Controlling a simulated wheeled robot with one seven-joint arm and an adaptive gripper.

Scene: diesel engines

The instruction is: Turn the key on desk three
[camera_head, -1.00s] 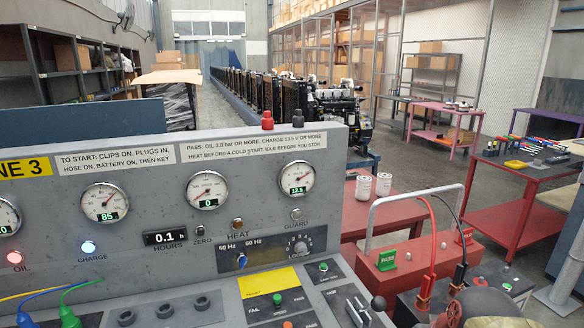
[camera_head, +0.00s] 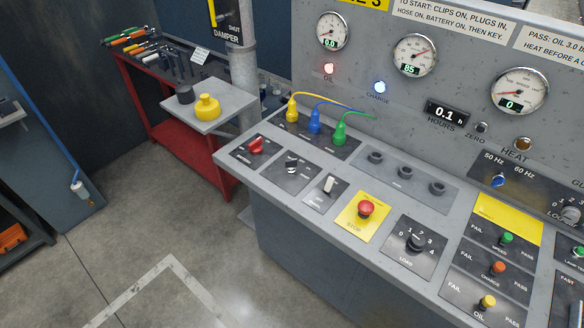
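Desk three is the grey sloped control desk (camera_head: 262,188), its yellow sign cut off at the top edge. On its left end is a red rotary switch (camera_head: 256,146). Right of it, a dark plate carries a small black and silver part (camera_head: 291,167), which looks like the key; its exact position is too small to tell. A pale lever switch (camera_head: 328,185) and a red stop button (camera_head: 366,209) on a yellow plate follow. Yellow, blue and green plugs (camera_head: 314,122) sit in the sockets behind. My gripper is not in view.
A grey stand (camera_head: 211,104) with a yellow and a black item adjoins the desk's left end. Behind it is a red tool bench (camera_head: 150,112). The floor (camera_head: 150,240) in front of the desk's left end is clear.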

